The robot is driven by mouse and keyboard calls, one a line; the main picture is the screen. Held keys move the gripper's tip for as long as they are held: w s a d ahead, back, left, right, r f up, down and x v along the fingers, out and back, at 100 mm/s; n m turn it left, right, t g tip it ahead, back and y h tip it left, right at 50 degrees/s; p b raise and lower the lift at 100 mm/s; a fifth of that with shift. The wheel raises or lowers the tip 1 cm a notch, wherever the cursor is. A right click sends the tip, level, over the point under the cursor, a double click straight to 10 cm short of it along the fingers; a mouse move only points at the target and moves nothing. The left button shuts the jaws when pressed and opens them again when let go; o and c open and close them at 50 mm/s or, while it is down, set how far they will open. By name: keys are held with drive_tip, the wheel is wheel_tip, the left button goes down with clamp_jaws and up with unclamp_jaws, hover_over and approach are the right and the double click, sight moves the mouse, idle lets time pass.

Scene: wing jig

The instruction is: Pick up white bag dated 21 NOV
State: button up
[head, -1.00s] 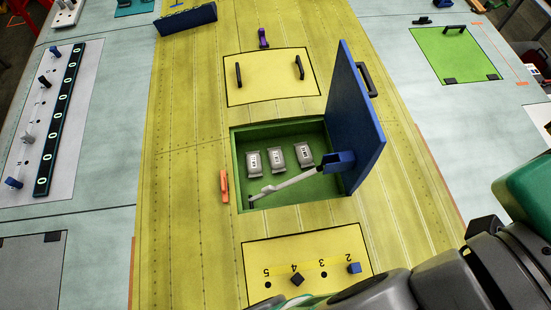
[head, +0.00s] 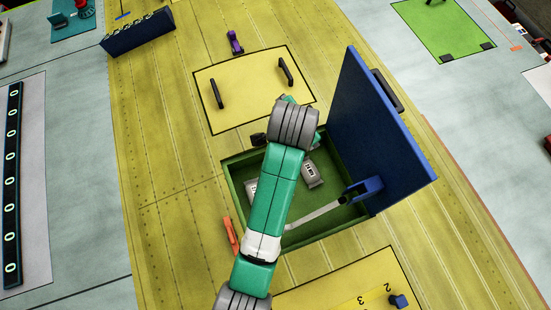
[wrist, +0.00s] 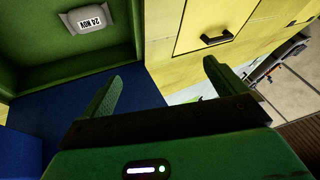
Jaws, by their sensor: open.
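An open recessed green box (head: 335,228) holds small grey-white bags. In the head view one bag (head: 312,172) shows at the right, and part of another bag (head: 250,188) shows at the left edge of my arm. My arm hides the middle of the box, and these labels are too small to read. In the wrist view one white bag (wrist: 88,18) reads 24 NOV; no label reading 21 NOV is legible. My gripper (wrist: 161,76) is open and empty, apart from that bag and over the box's edge and blue lid side.
The blue lid (head: 375,130) stands open on the box's right, with a light strut (head: 318,214) crossing the box's near part. A yellow panel with two black handles (head: 216,94) lies beyond. An orange item (head: 230,236) lies left of the box.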

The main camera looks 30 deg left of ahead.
drive_tip(key=s+f+g, duration=0.2)
drive_tip(key=s+f, duration=0.1)
drive_tip(key=f, duration=0.2)
drive_tip(key=s+f+m+g+h, duration=0.1)
drive_tip(key=s+f+g, duration=0.1)
drive_tip(key=f, duration=0.3)
drive_tip(key=s+f+m+g+b, duration=0.1)
drive_tip(key=s+f+g, duration=0.1)
drive_tip(key=s+f, duration=0.2)
drive_tip(key=shift+s+d+f+h, duration=0.1)
drive_tip(key=shift+s+f+h, duration=0.25)
drive_tip(key=shift+f, duration=0.35)
drive_tip(key=f, duration=0.7)
drive_tip(key=shift+w+f, duration=0.3)
drive_tip(key=shift+w, duration=0.05)
drive_tip(key=shift+c, duration=0.5)
drive_tip(key=c, duration=1)
